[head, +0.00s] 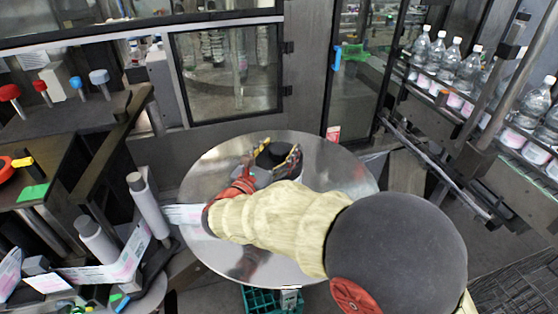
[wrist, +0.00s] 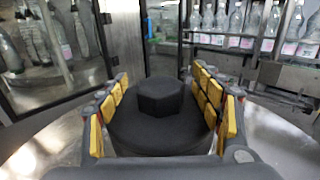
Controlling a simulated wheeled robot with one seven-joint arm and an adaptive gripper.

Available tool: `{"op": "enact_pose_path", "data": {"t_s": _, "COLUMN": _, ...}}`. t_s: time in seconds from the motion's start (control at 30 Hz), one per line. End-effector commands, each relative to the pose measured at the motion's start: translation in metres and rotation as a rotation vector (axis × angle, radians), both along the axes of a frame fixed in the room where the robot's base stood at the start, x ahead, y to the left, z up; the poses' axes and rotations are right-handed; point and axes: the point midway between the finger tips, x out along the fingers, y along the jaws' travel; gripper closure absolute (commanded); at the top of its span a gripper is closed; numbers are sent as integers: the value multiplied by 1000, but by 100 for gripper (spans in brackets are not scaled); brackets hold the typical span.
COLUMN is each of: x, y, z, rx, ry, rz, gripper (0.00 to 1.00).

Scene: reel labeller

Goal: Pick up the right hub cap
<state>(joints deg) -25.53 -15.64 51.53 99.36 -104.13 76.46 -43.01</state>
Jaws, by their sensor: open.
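A black hub cap (head: 273,155), a round disc with a raised faceted knob, lies on the round metal table (head: 335,165). In the wrist view the hub cap (wrist: 160,98) sits between the fingers, its lower front edge cut off by the gripper body. My gripper (head: 273,160) is open, with one finger on each side of the cap. In the wrist view the yellow finger pads of my gripper (wrist: 160,88) flank the knob with gaps. I cannot tell whether they touch the disc. Only one hub cap shows; my arm hides part of the table.
A machine with glass doors (head: 228,70) stands behind the table. Bottles (head: 450,60) line a conveyor at the right. Grey rollers (head: 148,205) and a label web (head: 120,265) stand close at the left. A green crate (head: 272,300) is below the table's front edge.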

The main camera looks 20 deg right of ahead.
Motion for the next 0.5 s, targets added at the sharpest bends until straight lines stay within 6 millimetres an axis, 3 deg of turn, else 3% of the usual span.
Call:
{"op": "enact_pose_path", "data": {"t_s": 0.23, "x": 1, "y": -1, "z": 0, "rx": -1, "ry": 1, "rz": 0, "gripper": 35}}
{"op": "enact_pose_path", "data": {"t_s": 0.5, "x": 1, "y": -1, "z": 0, "rx": 0, "ry": 1, "rz": 0, "gripper": 50}}
